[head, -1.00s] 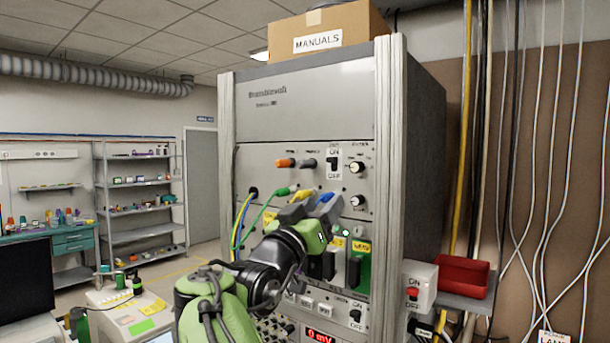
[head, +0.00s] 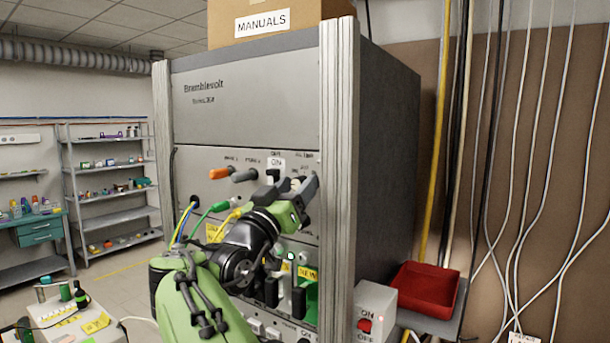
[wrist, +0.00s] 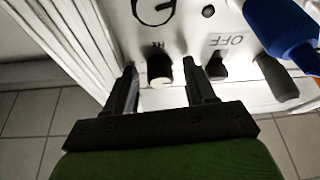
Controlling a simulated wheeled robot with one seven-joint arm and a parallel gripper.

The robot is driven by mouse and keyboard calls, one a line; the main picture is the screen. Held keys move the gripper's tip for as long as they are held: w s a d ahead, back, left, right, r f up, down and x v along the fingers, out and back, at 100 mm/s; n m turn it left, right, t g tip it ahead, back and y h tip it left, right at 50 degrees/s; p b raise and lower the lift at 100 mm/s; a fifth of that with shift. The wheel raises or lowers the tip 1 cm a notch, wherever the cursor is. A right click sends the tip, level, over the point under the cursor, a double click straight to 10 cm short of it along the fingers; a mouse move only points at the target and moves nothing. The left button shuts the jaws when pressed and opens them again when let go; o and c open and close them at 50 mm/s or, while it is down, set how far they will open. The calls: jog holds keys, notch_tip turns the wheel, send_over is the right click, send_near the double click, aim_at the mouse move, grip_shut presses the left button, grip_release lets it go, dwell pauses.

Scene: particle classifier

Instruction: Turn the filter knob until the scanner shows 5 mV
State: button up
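The filter knob (wrist: 160,72), black with a pale face, stands out of the panel in the wrist view. My gripper (wrist: 164,78) is open, with one finger on each side of the knob and visible gaps between. One finger is between the knob and the black ON/OFF switch (wrist: 216,68). In the head view my gripper (head: 294,184) is at the upper right of the panel and covers the knob. The scanner's readout is out of view now.
A second round dial (wrist: 152,10) is close by in the wrist view, and a blue connector (wrist: 280,28) is to the right. The grey cabinet's vertical rail (head: 340,180) is right of my gripper. A red tray (head: 428,290) is farther right.

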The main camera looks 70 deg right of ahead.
jog(key=shift+w+a+r, duration=0.1)
jog(key=shift+a, duration=0.45)
jog(key=shift+c, duration=0.6)
jog(key=shift+d, duration=0.2)
jog(key=c, duration=0.4)
grip_shut()
jog(key=shift+b, duration=0.35)
